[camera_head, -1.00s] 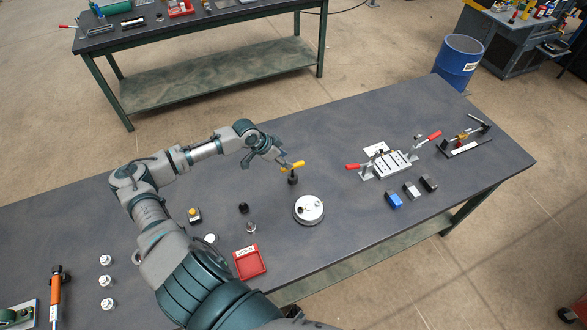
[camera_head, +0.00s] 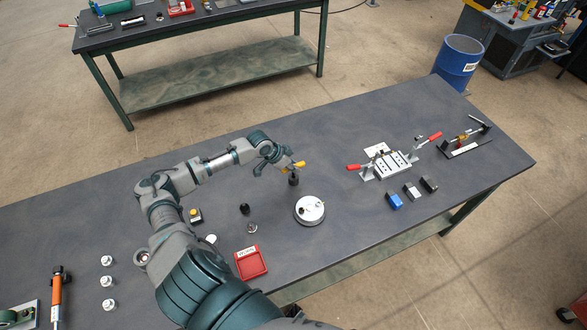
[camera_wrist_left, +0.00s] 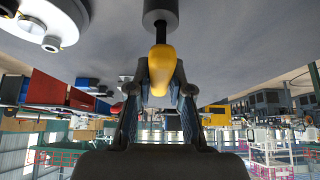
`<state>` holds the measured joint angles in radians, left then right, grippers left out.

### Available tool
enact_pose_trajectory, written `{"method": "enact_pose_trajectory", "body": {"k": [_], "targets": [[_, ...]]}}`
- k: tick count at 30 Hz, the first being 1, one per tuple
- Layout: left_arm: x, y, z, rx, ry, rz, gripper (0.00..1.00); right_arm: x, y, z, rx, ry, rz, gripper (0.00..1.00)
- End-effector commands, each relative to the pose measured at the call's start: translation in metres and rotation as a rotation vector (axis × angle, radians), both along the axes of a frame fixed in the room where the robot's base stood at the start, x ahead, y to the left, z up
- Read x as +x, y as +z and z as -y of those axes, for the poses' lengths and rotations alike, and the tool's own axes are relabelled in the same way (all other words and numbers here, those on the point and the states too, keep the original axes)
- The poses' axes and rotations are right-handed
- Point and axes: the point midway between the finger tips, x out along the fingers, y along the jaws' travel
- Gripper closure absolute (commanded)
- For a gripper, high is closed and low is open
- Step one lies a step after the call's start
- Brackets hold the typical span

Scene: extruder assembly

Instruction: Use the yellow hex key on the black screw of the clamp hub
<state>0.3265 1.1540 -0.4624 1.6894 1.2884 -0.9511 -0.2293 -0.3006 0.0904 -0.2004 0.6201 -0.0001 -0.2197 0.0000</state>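The yellow hex key handle (camera_head: 299,164) is upright above a dark cylindrical holder (camera_head: 293,180) on the table. My left gripper (camera_head: 290,167) is at the handle. In the left wrist view, the yellow handle (camera_wrist_left: 162,68) lies between my two fingers, and a black shaft runs from it to the dark holder (camera_wrist_left: 160,14). I cannot tell whether the fingers press on the handle. A round silver-white part (camera_head: 310,211), possibly the clamp hub, lies just in front of the holder and also shows in the left wrist view (camera_wrist_left: 30,28). I cannot make out its black screw. My right gripper is not in view.
A red tray (camera_head: 251,263), a small black part (camera_head: 245,209) and a yellow-topped part (camera_head: 195,215) lie nearer my arm. A fixture with red handles (camera_head: 393,165) and several small blocks (camera_head: 412,192) stand to the right. The table behind the gripper is clear.

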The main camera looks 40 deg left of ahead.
Motion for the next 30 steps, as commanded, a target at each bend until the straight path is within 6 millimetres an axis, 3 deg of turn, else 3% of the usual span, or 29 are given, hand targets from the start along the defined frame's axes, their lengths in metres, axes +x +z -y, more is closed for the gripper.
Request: {"method": "enact_pose_trajectory", "body": {"k": [13, 21, 30], "targets": [[-0.001, 0.003, 0.001, 0.004, 0.001, -0.005, 1.00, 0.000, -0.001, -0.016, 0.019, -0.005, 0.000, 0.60], [-0.002, 0.037, -0.001, 0.005, 0.000, 0.001, 1.00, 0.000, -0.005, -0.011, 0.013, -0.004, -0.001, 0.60], [-0.066, 0.040, 0.005, 0.015, -0.003, -0.010, 1.00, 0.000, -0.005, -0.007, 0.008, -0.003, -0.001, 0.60]]}}
